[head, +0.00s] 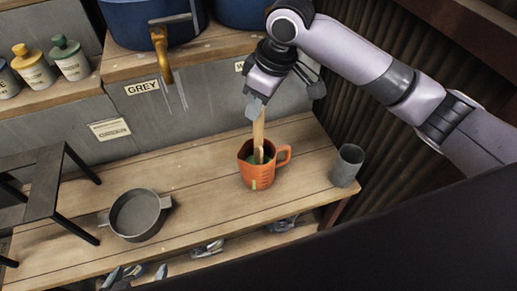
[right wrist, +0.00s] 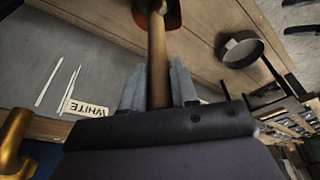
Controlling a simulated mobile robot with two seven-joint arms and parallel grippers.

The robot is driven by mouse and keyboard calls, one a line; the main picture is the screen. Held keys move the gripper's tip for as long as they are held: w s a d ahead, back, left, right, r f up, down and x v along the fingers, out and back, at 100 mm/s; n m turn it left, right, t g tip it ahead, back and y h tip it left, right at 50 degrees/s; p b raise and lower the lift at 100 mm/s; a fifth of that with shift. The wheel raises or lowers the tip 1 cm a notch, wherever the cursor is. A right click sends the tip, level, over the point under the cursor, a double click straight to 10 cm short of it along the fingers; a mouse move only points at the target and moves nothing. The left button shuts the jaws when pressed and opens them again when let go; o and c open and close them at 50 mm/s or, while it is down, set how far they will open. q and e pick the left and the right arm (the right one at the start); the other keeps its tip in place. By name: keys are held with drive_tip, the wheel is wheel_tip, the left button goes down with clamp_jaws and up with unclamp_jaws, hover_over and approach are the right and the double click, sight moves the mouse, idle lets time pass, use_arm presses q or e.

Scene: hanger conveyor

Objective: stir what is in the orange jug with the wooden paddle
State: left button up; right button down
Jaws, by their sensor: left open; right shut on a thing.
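The orange jug (head: 261,176) stands upright on the wooden bench, its handle to the right, with green contents (head: 250,158) showing inside. The wooden paddle (head: 258,132) stands nearly upright with its lower end inside the jug. My right gripper (head: 256,106) is above the jug, shut on the paddle's upper part. In the right wrist view, the paddle (right wrist: 157,50) runs from between the fingers to the jug (right wrist: 173,14), which is partly cut off at the top edge. How deep the paddle reaches is hidden by the jug wall. My left gripper is not in view.
A grey cup (head: 347,166) stands right of the jug near the bench's right end. A grey pan (head: 139,215) and a dark metal stand (head: 45,190) are to the left. A blue vat with a brass tap (head: 161,55) is behind. Bench (head: 205,185) between pan and jug is clear.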

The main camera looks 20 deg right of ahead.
drive_tip(key=shift+r, duration=5.15)
drive_tip(key=shift+r, duration=2)
